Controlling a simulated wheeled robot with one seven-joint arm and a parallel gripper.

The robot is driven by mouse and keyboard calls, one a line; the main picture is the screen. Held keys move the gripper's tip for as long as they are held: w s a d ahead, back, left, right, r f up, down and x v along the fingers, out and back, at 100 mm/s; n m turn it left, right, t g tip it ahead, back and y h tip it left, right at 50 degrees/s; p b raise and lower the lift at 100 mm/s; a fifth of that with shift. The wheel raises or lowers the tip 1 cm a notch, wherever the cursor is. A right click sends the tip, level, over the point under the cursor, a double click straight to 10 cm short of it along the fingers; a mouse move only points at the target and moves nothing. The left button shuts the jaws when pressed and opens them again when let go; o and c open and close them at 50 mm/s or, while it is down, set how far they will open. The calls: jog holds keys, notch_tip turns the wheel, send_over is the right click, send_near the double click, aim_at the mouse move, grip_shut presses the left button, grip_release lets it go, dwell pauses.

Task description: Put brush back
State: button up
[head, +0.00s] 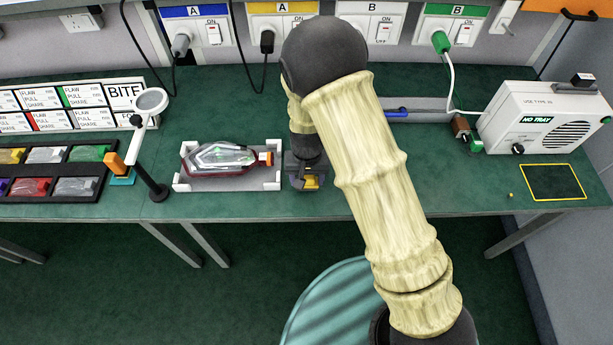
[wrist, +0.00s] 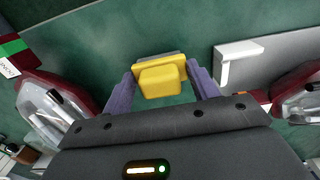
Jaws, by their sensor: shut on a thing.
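My gripper (head: 306,176) is low over the green bench, just right of the pale tray that holds a clear and red lamp (head: 225,157). In the wrist view, its two purple fingers (wrist: 160,76) are shut on a yellow block-shaped piece (wrist: 160,80) with a grey part behind it. This may be the brush, but no bristles show. The yellow piece also shows in the head view (head: 312,183). Whether it touches the bench is unclear. A grey holder (head: 430,104) with a blue-handled item (head: 396,112) lies behind my arm, partly hidden.
A magnifier on a stand (head: 150,102) and a black bin tray (head: 50,172) are at the left. A white speaker box (head: 545,115) stands at the right, near a yellow-outlined square (head: 553,182). Sockets with cables line the back. In the wrist view, lamps flank my gripper.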

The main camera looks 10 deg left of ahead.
aim_at(311, 177)
jog(key=shift+f, duration=0.15)
jog(key=shift+f, duration=0.25)
jog(key=o, duration=0.9)
jog(key=shift+b, duration=0.3)
jog(key=r, duration=1.7)
jog(key=shift+s+d+r, duration=0.1)
jog(key=shift+d+r, duration=0.2)
jog(key=s+d+r+m+t, duration=0.1)
jog(key=s+d, duration=0.1)
jog(key=d, duration=0.6)
jog(key=s+d+r, duration=0.1)
jog(key=s+d, duration=0.1)
jog(key=d, duration=0.6)
jog(key=s+d+r+m+t, duration=0.1)
jog(key=s+d, duration=0.2)
jog(key=d, duration=0.6)
jog(key=shift+r+m+t, duration=0.1)
jog(key=shift+m+t, duration=0.2)
